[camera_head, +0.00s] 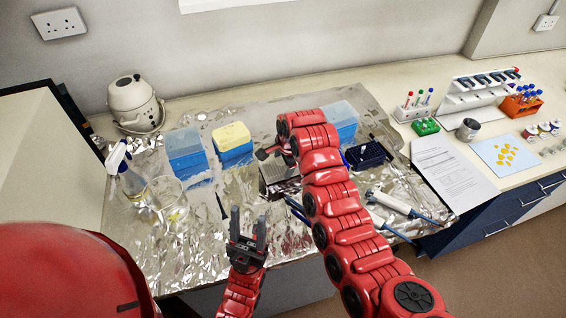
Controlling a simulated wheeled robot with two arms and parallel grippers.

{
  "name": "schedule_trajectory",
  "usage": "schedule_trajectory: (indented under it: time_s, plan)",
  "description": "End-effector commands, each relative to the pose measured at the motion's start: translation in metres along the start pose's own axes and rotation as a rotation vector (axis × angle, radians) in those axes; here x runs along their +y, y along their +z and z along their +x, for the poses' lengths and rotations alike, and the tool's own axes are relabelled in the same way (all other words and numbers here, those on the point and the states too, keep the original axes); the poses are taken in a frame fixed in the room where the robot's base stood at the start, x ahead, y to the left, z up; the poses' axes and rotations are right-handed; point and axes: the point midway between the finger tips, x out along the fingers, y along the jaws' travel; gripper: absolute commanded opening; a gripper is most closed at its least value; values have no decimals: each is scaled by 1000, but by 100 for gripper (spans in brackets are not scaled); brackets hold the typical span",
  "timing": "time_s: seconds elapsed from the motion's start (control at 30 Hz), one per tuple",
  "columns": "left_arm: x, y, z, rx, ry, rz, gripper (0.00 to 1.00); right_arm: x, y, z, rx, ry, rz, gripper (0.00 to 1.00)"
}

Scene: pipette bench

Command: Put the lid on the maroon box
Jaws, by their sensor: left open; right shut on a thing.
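My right gripper (268,153) is over the middle of the foil-covered bench, shut on what looks like the lid (275,173), a pale grey flat piece. The red wrist hides part of it. A dark maroon edge (287,187), which seems to be the maroon box, shows just below the grey piece. I cannot tell whether lid and box touch. My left gripper (248,228) is open and empty near the bench's front edge, fingers pointing up in the picture, below and left of the box.
Blue boxes (186,152) stand left, one with a yellow top (232,137), and another (341,118) behind my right arm. A dark blue rack (368,156) and pipettes (400,205) lie right. A spray bottle (130,178) and clear beaker (168,195) stand left. Foil between beaker and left gripper is clear.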

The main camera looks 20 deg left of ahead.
Motion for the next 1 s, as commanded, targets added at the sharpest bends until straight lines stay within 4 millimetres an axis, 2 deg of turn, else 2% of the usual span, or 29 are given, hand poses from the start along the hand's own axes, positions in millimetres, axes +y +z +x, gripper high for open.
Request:
schedule_trajectory:
  time_s: [0.17, 0.9, 0.93, 1.0]
  plan:
    - [0, 1, -6, 0, 0, 0, 50, 2, 0, 6, 0, 0, 0, 26]
    - [1, 2, -11, 0, 0, 0, 50, 3, 0, 7, 0, 1, 0, 26]
    - [1, 2, -11, 0, 0, 0, 50, 2, 0, 7, 0, 1, 0, 80]
    - [0, 2, -11, 0, 0, 0, 50, 2, 0, 7, 0, 0, 0, 93]
